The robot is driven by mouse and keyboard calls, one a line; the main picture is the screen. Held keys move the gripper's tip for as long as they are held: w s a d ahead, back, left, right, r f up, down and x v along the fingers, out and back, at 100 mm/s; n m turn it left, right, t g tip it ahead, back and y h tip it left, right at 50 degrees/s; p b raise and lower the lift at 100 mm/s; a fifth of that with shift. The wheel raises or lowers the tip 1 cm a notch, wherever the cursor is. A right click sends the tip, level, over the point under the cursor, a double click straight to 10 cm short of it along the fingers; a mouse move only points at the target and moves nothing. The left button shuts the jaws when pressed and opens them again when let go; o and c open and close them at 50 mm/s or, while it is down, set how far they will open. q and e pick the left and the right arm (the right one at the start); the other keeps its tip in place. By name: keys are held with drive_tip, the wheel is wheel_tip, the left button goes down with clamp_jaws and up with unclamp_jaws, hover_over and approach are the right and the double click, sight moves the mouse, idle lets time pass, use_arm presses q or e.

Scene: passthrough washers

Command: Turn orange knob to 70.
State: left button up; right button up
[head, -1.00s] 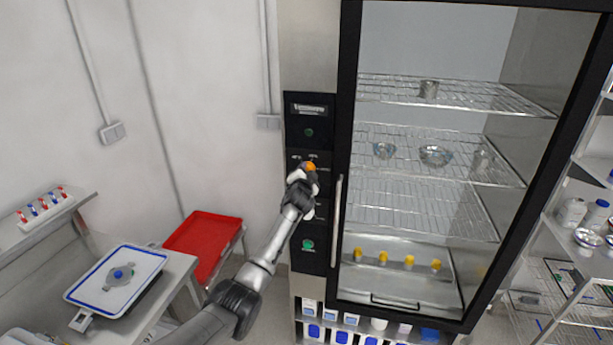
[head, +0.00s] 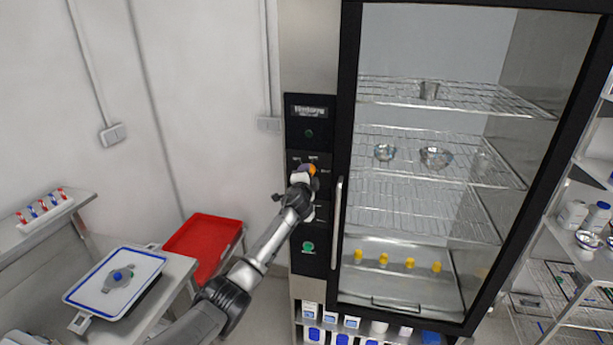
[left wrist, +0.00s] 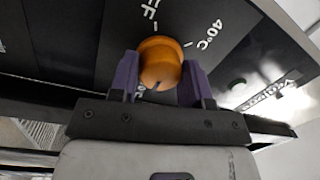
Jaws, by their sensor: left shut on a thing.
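The orange knob (left wrist: 160,62) sits on the black control panel (left wrist: 105,22) of the tall glass-door cabinet. In the left wrist view the labels "40°C" and an ending "FF" show beside it, and another label is partly hidden by the gripper. A dark mark shows on the knob's lower edge, toward the gripper. My left gripper (left wrist: 160,82) has its two purple fingers on either side of the knob and is shut on it. In the head view the knob (head: 312,169) is partly covered by the gripper (head: 306,175). My right gripper is not in view.
The cabinet's door handle (head: 336,222) stands just right of the panel. A green button (head: 308,247) is below the knob. Shelves (head: 585,225) stand at the right.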

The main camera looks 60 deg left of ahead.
use_arm(q)
drive_tip(key=o, duration=0.8)
drive_tip(key=shift+o, duration=0.6)
drive_tip(key=shift+s+d, duration=0.1)
drive_tip(key=b+v, duration=0.1)
drive_tip(key=v, duration=1.2)
drive_tip(key=shift+s+d, duration=0.2)
drive_tip(key=shift+d, duration=0.05)
